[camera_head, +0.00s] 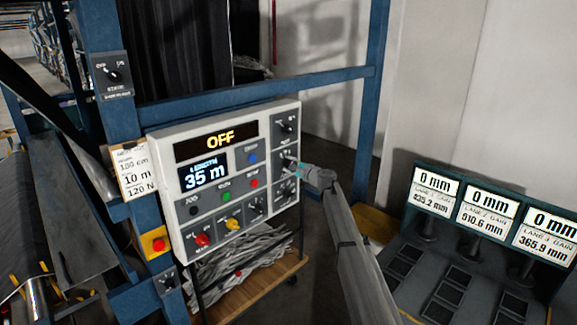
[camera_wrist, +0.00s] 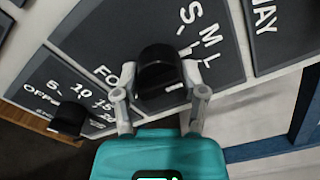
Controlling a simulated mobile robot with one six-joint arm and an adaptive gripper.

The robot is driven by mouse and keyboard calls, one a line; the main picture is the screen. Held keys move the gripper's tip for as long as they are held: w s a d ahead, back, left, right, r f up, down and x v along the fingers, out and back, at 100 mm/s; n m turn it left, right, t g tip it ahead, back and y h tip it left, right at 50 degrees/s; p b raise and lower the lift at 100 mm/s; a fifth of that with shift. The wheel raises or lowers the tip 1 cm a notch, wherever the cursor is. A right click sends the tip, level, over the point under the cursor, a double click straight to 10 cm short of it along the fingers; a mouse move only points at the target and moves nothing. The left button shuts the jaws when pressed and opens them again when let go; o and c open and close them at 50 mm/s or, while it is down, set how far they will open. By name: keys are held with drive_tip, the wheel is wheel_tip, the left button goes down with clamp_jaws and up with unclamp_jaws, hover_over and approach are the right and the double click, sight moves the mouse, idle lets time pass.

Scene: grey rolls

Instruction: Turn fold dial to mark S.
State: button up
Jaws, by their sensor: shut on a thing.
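The fold dial is a black knob (camera_wrist: 157,62) on a dark plate with white letters S, M and L, and a partly hidden label starting "FO". In the wrist view its plate (camera_wrist: 222,62) tilts across the middle. My gripper (camera_wrist: 161,90) has one grey finger on each side of the knob and is shut on it. I cannot tell which mark the knob points to. In the head view my gripper (camera_head: 304,170) reaches the right column of the white control panel (camera_head: 292,108), at the middle dial plate (camera_head: 284,152); the fingers partly hide that dial.
The panel display (camera_head: 221,138) reads OFF, and the length screen (camera_head: 205,175) reads 35 m. Another black knob (camera_wrist: 68,118), marked OFF, 5, 10, 15, 20, sits close by. Lane displays (camera_head: 436,191) stand at right.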

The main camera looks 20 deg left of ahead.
drive_tip(key=shift+d, duration=0.35)
idle(0.5)
drive_tip(key=shift+n, duration=3)
drive_tip(key=shift+s, duration=0.1)
drive_tip(key=o, duration=1.1)
drive_tip(key=shift+d, duration=0.15)
drive_tip(key=shift+o, duration=0.2)
drive_tip(key=shift+a, duration=0.2)
drive_tip(key=shift+d, duration=0.1)
